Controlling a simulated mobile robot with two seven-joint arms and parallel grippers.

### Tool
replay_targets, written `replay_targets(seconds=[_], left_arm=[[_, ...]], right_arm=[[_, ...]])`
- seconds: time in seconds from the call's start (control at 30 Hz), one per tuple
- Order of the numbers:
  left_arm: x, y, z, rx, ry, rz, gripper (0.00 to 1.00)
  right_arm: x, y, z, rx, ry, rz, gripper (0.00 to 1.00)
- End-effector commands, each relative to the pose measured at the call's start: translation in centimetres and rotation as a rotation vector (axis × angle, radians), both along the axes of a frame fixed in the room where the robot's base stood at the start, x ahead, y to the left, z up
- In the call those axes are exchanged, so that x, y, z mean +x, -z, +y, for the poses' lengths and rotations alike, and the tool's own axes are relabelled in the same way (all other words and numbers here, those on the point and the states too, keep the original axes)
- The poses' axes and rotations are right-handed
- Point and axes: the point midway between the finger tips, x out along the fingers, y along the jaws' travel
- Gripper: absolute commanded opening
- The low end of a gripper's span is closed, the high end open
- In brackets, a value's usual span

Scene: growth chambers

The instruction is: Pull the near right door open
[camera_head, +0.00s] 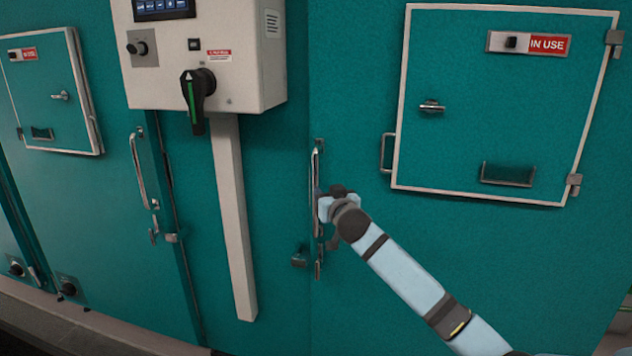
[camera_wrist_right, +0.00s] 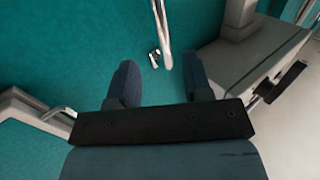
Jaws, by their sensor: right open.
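The near right door (camera_head: 450,255) is a large teal panel with a small white-framed hatch (camera_head: 460,75) marked IN USE. It looks closed. Its upright metal handle (camera_head: 316,165) runs along its left edge. My right gripper (camera_head: 322,208) is at the lower part of this handle, and its fingers are partly hidden in the head view. In the right wrist view my right gripper (camera_wrist_right: 160,72) is open, its two dark fingers apart. The handle bar (camera_wrist_right: 161,28) reaches down between the fingertips in that view. I cannot tell whether either finger touches it. My left gripper is not in view.
A white control box (camera_head: 230,60) with a black and green switch (camera_head: 195,100) hangs left of the handle, above a white post (camera_head: 232,220). Further left is another door handle (camera_head: 138,170) and a second hatch (camera_head: 55,90). A latch knob (camera_head: 299,258) sits low beside my gripper.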

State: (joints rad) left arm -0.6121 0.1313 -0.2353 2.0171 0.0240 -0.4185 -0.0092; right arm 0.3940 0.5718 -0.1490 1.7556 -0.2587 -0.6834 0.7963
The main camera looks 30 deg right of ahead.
Motion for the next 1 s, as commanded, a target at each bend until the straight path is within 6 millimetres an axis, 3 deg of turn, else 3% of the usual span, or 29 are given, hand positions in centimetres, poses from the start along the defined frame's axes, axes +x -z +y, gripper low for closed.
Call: replay_targets(seconds=[0.2, 0.4, 0.6, 0.9, 1.0], left_arm=[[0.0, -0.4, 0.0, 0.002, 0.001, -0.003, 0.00], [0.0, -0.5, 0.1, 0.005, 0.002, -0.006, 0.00], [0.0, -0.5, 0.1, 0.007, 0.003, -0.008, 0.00], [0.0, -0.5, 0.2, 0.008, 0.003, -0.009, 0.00], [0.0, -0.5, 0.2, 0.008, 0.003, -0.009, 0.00]], right_arm=[[4.7, -0.2, -1.4, -0.002, 0.001, 0.002, 0.46], [7.9, -0.1, -2.2, -0.001, 0.001, 0.001, 0.46], [9.3, 0.1, -2.6, 0.000, 0.000, 0.002, 0.46], [9.5, 0.1, -2.6, -0.001, -0.001, 0.001, 0.46], [9.4, 0.1, -2.6, -0.001, -0.001, 0.001, 0.23]])
